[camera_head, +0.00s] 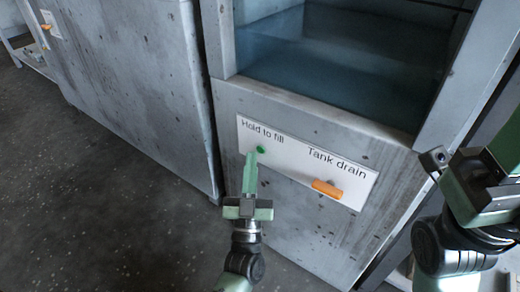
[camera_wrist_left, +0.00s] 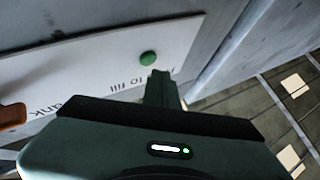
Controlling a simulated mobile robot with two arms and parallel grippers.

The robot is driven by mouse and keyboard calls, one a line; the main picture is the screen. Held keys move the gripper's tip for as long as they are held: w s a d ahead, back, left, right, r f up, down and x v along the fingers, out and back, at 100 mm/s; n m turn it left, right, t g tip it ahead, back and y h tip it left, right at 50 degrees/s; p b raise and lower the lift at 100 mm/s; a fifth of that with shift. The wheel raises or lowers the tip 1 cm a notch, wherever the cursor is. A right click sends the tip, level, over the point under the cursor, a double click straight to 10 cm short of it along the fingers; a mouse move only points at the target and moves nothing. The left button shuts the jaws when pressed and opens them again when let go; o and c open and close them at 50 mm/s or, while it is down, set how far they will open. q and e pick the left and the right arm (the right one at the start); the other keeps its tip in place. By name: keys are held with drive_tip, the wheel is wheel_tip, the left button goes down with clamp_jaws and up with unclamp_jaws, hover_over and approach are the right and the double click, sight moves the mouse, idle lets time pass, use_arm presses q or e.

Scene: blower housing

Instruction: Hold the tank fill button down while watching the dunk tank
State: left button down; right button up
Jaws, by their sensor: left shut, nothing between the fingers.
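The round green fill button (camera_head: 261,149) sits on a white panel (camera_head: 290,158) under the words "Hold to fill". It also shows in the left wrist view (camera_wrist_left: 148,58). My left gripper (camera_head: 251,156) is shut and empty, its fingertips beside the button; I cannot tell whether they touch it. In the left wrist view the fingertips (camera_wrist_left: 161,75) are just below and right of the button. The dunk tank (camera_head: 340,50) above the panel holds dark blue-green water. Part of my right arm shows at the right edge, its fingers not clearly visible.
An orange tank drain handle (camera_head: 327,189) is on the same panel, right of the button. A grey metal cabinet (camera_head: 140,75) stands to the left, with a narrow gap beside the tank. The dark speckled floor (camera_head: 90,200) is open at lower left.

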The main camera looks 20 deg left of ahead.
use_arm(q)
drive_tip(key=shift+w+d, duration=0.1)
drive_tip(key=shift+w, duration=0.05)
drive_tip(key=shift+w+d, duration=0.1)
drive_tip(key=shift+w, duration=0.15)
drive_tip(key=shift+w+d, duration=0.1)
drive_tip(key=shift+w, duration=0.25)
idle(7.2)
